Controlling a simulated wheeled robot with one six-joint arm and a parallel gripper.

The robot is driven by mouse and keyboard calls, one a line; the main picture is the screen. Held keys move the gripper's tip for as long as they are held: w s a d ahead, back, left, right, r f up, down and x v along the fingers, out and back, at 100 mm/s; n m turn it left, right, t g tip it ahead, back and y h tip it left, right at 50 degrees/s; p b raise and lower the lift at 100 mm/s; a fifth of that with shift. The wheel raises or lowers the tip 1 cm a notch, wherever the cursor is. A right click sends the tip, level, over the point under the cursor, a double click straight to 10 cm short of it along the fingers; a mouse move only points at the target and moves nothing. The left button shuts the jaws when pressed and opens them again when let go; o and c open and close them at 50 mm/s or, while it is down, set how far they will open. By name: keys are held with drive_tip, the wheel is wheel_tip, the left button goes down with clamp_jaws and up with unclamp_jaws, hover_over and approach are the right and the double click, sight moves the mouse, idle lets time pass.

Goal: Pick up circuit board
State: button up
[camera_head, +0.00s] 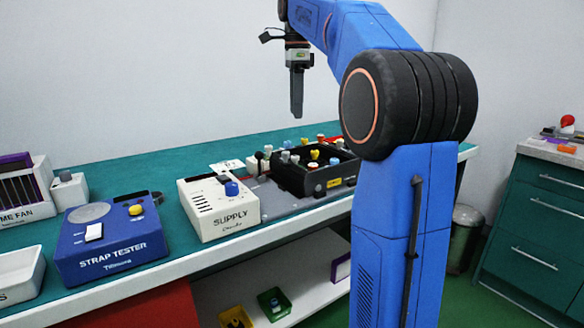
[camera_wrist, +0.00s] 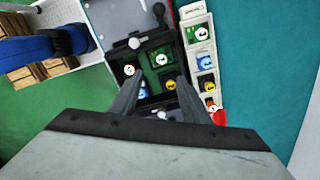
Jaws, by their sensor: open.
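My gripper (camera_head: 297,108) hangs pointing down above the bench, clear of everything below it. In the wrist view its two fingers (camera_wrist: 157,92) are apart with nothing held between them. Below them is a black rack (camera_head: 292,180), which also shows in the wrist view (camera_wrist: 122,52). It holds several small boards with round knobs. A green circuit board (camera_wrist: 160,57) with a white knob lies ahead of the fingertips. Another board with a yellow knob (camera_wrist: 168,84) lies nearer the right finger. The fingers hide part of the rack. Which board is the task's one, I cannot tell.
A pale rack (camera_wrist: 190,13) with more boards stands right of the black one. The white supply box (camera_head: 222,208) and blue strap tester (camera_head: 110,245) stand left of it on the green bench (camera_head: 160,180). Bare bench lies right of the racks in the wrist view.

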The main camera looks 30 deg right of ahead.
sight(296, 156)
drive_tip(key=f, duration=1.3)
drive_tip(key=shift+w+f, duration=0.2)
drive_tip(key=shift+f, duration=0.2)
clamp_jaws()
